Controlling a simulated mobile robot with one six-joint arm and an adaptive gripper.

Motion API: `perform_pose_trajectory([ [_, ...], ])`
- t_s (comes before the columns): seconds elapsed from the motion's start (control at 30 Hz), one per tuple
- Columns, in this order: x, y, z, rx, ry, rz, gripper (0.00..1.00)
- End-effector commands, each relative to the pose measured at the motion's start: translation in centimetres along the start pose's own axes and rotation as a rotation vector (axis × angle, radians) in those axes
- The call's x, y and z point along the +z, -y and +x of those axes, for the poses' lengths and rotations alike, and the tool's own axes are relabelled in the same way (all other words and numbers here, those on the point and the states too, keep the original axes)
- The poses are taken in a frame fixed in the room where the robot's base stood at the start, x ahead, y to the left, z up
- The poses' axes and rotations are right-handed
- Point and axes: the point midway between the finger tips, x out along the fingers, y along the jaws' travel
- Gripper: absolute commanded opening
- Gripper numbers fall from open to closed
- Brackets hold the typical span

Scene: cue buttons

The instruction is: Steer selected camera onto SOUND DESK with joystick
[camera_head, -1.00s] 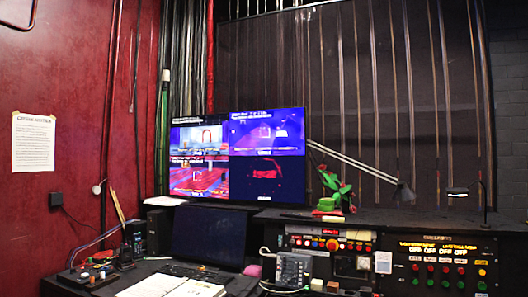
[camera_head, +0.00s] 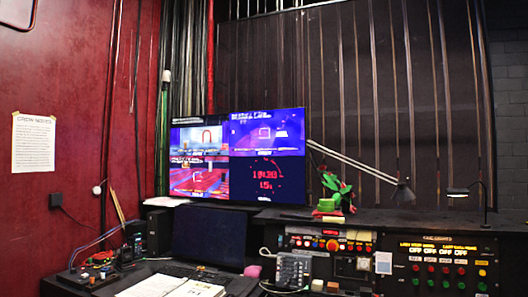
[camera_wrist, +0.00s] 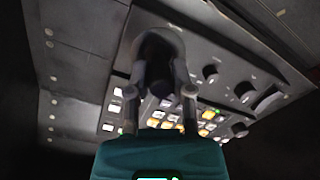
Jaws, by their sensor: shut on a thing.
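In the wrist view my gripper (camera_wrist: 160,78) is shut on the joystick (camera_wrist: 159,88), a dark stick with a rounded dark top between the two fingers. The fingers hide part of it. It stands over a grey control panel (camera_wrist: 85,85) with lit yellow and white buttons and a green light. In the head view the wall monitor (camera_head: 238,157) has four tiles. The upper right tile (camera_head: 267,132) is blue-purple with a pale frame mark near its middle. I cannot read a SOUND DESK label. My gripper does not show in the head view.
Black knobs (camera_wrist: 243,91) stand right of my gripper on the panel. In the head view a grey keypad box (camera_head: 293,270), an open book (camera_head: 172,287) and a dark screen (camera_head: 209,236) crowd the desk. A button panel (camera_head: 445,265) is at right.

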Motion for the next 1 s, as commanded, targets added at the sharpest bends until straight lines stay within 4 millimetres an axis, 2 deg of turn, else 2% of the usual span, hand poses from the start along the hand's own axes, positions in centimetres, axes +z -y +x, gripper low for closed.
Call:
perform_pose_trajectory([
  [1.0,0.94,-0.58,0.07,0.0,0.002,-0.001,0.18],
])
